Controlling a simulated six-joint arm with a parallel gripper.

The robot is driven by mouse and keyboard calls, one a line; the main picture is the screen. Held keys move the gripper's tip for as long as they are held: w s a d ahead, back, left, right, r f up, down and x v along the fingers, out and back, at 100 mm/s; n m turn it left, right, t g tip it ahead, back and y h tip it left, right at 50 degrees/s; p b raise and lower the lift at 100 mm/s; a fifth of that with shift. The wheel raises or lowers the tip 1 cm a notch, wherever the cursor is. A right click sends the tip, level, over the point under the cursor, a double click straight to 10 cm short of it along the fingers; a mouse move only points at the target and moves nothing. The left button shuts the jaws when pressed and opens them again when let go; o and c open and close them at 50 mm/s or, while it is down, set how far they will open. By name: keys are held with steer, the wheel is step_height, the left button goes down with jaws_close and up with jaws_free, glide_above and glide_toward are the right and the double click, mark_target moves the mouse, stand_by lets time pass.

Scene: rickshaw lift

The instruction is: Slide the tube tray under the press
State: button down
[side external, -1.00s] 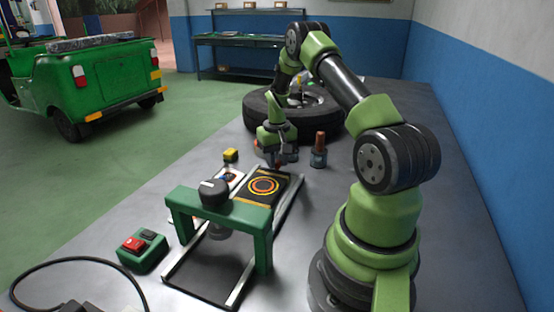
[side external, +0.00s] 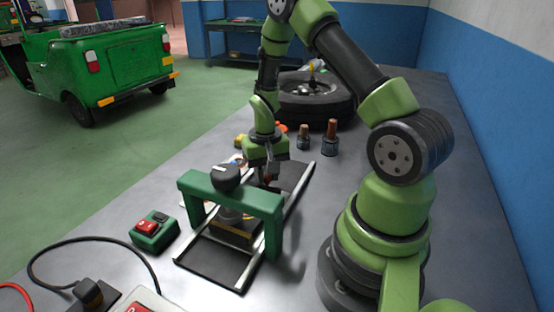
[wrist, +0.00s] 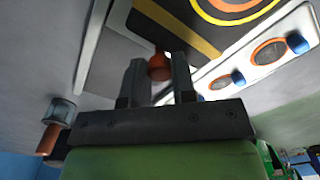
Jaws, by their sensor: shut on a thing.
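The tube tray is a dark plate with a yellow stripe and orange ring. In the side view its dark, yellow-edged end (side external: 232,234) shows beneath the green press (side external: 240,195), between two pale rails; the press frame hides much of it. In the wrist view the tray (wrist: 205,22) is at the top, with its ring partly cut off. My gripper (side external: 268,180) is low, just behind the press beam. In the wrist view my gripper (wrist: 158,70) has its fingers shut on an orange-brown knob (wrist: 159,64) at the tray's near edge.
A red-and-green button box (side external: 155,231) stands left of the press, with a black cable near it. Two brown-capped bottles (side external: 331,138) and a tyre (side external: 315,98) stand behind. A white card with orange rings (wrist: 262,58) lies beside the track. The track behind my gripper is bare.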

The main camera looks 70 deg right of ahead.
steer(key=shift+a, duration=1.45)
steer(key=c, duration=0.9)
jaws_free()
steer(key=shift+c, duration=0.2)
step_height(320, 180, up, 10)
